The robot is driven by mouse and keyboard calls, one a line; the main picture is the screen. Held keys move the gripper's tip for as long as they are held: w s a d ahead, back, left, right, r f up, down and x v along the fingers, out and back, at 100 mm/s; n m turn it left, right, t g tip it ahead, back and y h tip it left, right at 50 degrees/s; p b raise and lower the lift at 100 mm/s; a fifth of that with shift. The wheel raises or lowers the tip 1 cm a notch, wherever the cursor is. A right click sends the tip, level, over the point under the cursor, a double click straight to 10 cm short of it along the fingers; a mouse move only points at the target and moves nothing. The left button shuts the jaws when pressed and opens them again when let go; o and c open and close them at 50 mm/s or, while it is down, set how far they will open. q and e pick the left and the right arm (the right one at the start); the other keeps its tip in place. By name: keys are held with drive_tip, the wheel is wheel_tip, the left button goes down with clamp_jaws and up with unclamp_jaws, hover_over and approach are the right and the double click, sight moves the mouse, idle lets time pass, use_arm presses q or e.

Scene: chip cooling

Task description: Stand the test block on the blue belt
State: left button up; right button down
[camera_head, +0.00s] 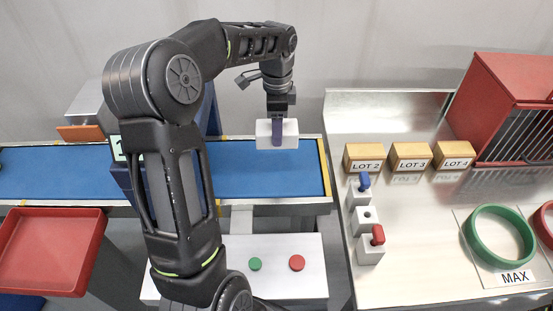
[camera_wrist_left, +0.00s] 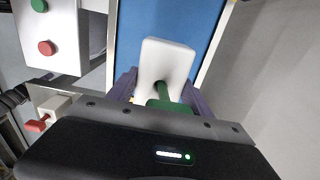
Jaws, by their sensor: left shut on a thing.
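The test block is a white block (camera_head: 291,133) with a green peg (camera_wrist_left: 162,92), seen best in the left wrist view (camera_wrist_left: 165,62). My left gripper (camera_head: 278,132) has purple fingers, and it is shut on the block at its green peg. The block is over the right end of the blue belt (camera_head: 245,178) in the head view. The belt also shows behind the block in the left wrist view (camera_wrist_left: 190,20). I cannot tell whether the block touches the belt. The right gripper is not in view.
A control box with a green button (camera_head: 255,264) and a red button (camera_head: 297,263) stands in front of the belt. White blocks with blue (camera_head: 364,181) and red (camera_head: 378,235) pegs stand on the metal bench at right. A red tray (camera_head: 50,250) is at left.

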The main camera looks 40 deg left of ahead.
use_arm(q)
drive_tip(key=shift+s+d, duration=0.1)
drive_tip(key=shift+f, duration=3.1)
drive_tip(key=shift+f, duration=1.9)
drive_tip(key=shift+f, duration=0.1)
drive_tip(key=o, duration=1.6)
drive_tip(key=shift+o, duration=0.2)
